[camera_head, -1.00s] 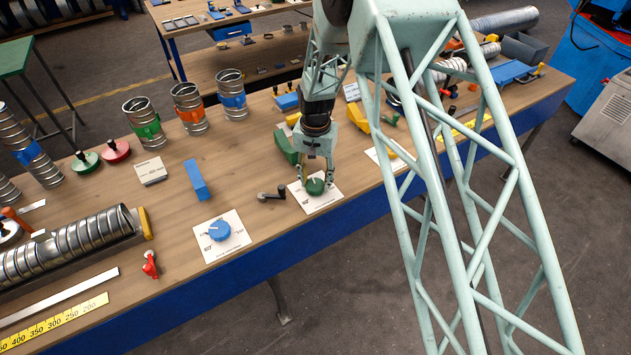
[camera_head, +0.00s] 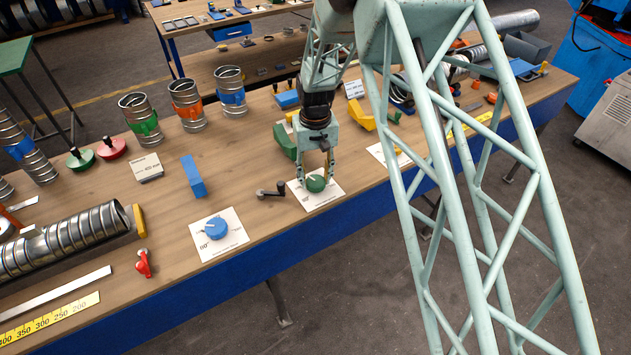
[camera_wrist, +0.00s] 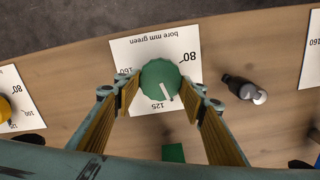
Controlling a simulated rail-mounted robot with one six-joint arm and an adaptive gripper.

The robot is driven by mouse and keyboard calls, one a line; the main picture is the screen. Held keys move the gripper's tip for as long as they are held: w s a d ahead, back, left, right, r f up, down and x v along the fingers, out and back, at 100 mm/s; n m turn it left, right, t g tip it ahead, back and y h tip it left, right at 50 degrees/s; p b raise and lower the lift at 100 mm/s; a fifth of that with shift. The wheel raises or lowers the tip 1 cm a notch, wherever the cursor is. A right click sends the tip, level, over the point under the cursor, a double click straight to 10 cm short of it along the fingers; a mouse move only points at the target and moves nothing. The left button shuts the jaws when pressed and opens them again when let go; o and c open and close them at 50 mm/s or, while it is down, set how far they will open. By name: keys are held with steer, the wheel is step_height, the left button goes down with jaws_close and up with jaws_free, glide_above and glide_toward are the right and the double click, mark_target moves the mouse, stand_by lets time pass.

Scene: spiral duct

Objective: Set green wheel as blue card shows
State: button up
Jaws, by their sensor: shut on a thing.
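The green wheel (camera_head: 316,184) sits on a white card (camera_head: 330,198), which is marked "bore mm green" with 80, 125 and 160 in the wrist view. My gripper (camera_head: 316,177) points down with its fingers on both sides of the wheel, shut on it. In the wrist view the wheel (camera_wrist: 158,78) shows a white pointer aimed near 125, slightly to its right on the 80 side. A blue wheel (camera_head: 216,228) sits on another white card (camera_head: 228,246); its pointer aims to the upper left, and its numbers are too small to read surely.
A black crank handle (camera_head: 271,189) lies just left of the green wheel's card. A green block (camera_head: 285,142) stands behind it. A blue block (camera_head: 194,177), a white sign (camera_head: 147,167) and a red handle (camera_head: 143,264) are farther left.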

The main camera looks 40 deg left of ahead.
mark_target(315, 180)
steer(key=n+b, duration=0.2)
steer(key=n, duration=0.2)
steer(key=shift+f, duration=0.1)
steer(key=shift+s+n+b, duration=0.1)
steer(key=shift+n+b, duration=0.6)
steer(key=shift+n, duration=1.2)
steer(key=o, duration=0.8)
steer(key=shift+o, duration=0.2)
steer(key=shift+r, duration=0.2)
step_height(315, 180, up, 12)
steer(key=shift+f, duration=0.1)
